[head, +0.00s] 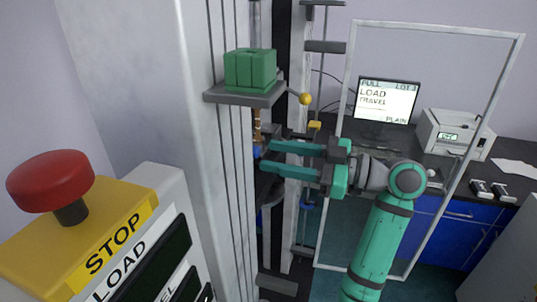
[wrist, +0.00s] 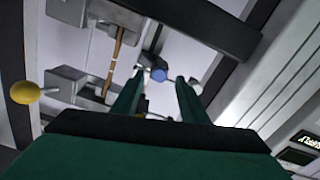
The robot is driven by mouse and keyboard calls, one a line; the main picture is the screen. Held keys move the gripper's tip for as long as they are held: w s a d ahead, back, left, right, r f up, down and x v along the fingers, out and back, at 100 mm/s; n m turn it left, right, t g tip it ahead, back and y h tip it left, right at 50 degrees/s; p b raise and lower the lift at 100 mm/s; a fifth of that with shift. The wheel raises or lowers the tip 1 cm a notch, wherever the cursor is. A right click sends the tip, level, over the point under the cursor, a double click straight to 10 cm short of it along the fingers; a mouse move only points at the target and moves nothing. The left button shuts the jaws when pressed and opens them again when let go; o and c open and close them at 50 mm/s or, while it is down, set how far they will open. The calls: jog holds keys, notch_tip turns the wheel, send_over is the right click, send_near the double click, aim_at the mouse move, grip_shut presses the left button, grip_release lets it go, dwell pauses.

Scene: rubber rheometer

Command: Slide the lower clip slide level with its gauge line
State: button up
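My gripper (head: 266,157) has two teal fingers spread apart, reaching left into the machine frame beneath the green block. In the wrist view my gripper (wrist: 156,84) is open, with a small blue-ended part (wrist: 159,75) showing between or just beyond its fingertips. Contact cannot be told. This part may be the lower clip slide; its label is not visible. A thin brown strip (wrist: 115,58) with a pale mark, possibly a gauge line, runs left of the fingers. The strip also shows in the head view (head: 257,126), partly hidden. Whether slide and line are level cannot be told.
A green block (head: 250,68) sits on a grey plate above my gripper. A yellow ball knob (head: 305,98) sticks out nearby. A clear framed door (head: 436,27) stands right, around my arm. A red stop button (head: 50,182) is at front left. A monitor (head: 387,100) stands behind.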

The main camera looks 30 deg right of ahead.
jog(key=v, duration=0.8)
